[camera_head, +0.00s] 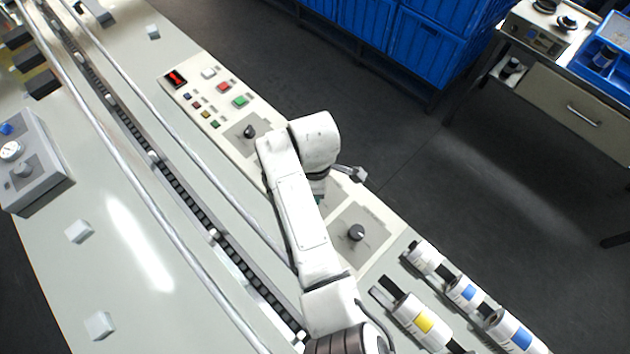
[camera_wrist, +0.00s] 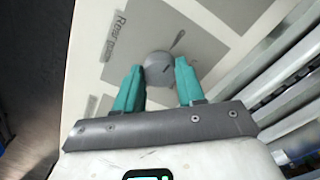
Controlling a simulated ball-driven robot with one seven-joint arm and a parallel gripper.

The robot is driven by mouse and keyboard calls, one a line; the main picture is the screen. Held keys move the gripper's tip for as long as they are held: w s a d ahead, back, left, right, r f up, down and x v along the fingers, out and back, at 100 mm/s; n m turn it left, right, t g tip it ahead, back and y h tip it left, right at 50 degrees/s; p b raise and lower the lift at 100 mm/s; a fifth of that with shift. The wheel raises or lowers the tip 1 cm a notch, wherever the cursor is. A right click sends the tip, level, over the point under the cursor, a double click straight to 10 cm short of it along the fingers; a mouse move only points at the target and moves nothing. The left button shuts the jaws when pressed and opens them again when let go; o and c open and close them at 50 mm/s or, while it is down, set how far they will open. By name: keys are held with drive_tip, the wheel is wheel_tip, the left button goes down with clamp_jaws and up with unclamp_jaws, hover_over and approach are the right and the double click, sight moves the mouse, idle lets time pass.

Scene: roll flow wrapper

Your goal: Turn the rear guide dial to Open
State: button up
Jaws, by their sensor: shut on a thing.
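The rear guide dial (camera_wrist: 158,66) is a round grey knob on a grey panel patch in the wrist view. Lettering beginning "Rear" runs beside it, partly unreadable. A pointer-like mark shows at its upper right. My gripper (camera_wrist: 159,74) has its two teal fingers shut on opposite sides of this dial. In the head view my white arm reaches over the control panel (camera_head: 375,215) and hides the held dial; only a bit of teal shows at the gripper.
Two other dark dials show on the panel, one above (camera_head: 249,131) and one below right (camera_head: 356,232) of my arm. Coloured buttons (camera_head: 240,101) sit further up. A conveyor rail (camera_head: 180,190) runs along the left.

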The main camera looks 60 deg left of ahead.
drive_tip(key=shift+r+n, duration=0.1)
drive_tip(key=shift+n, duration=0.5)
drive_tip(key=shift+a, duration=0.1)
drive_tip(key=o, duration=1)
drive_tip(key=shift+o, duration=0.2)
wheel_tip(320, 180, up, 11)
drive_tip(key=b, duration=0.1)
drive_tip(key=shift+f, duration=0.2)
